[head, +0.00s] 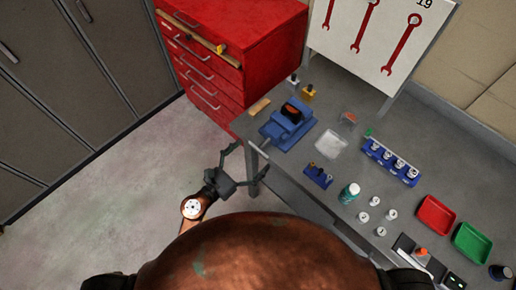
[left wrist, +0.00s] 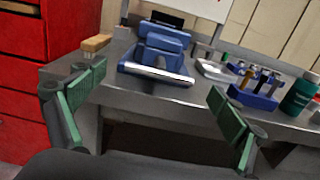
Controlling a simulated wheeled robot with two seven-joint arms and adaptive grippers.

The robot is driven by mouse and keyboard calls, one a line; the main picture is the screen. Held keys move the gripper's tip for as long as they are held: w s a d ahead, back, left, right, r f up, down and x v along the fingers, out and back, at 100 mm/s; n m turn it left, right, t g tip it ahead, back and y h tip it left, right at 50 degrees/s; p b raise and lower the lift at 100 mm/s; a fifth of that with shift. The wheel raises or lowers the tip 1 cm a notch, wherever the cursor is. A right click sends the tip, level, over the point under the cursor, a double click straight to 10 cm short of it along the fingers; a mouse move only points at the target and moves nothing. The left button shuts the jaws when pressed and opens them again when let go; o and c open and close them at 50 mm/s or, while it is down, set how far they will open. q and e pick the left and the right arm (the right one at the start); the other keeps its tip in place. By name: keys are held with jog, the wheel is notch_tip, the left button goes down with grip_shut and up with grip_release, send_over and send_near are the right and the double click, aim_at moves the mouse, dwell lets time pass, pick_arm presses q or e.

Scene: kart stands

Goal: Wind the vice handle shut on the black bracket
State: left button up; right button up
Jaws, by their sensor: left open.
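The blue vice (head: 287,128) stands at the left corner of the grey bench. The black bracket (head: 292,112) sits at its jaws, with a reddish patch on it; in the left wrist view a dark piece shows behind the vice top (left wrist: 168,19). I cannot tell how tightly the jaws hold it. The vice handle (left wrist: 160,75) is a pale bar lying nearly level across the vice's front. My left gripper (head: 241,150) is open and empty, off the bench edge in front of the handle. In the left wrist view its green-padded fingers stand either side of the handle, apart from it. My right gripper is not in view.
A wooden-handled brush or block (left wrist: 96,43) lies left of the vice. A small blue rack (head: 318,175), a clear tray (head: 330,144) and a teal bottle (head: 349,193) stand to its right. A red drawer cabinet (head: 235,50) stands behind left. The floor left of the bench is clear.

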aim_at(258, 149)
pick_arm(q)
jog(key=shift+x, duration=1.7)
jog(key=c, duration=1.2)
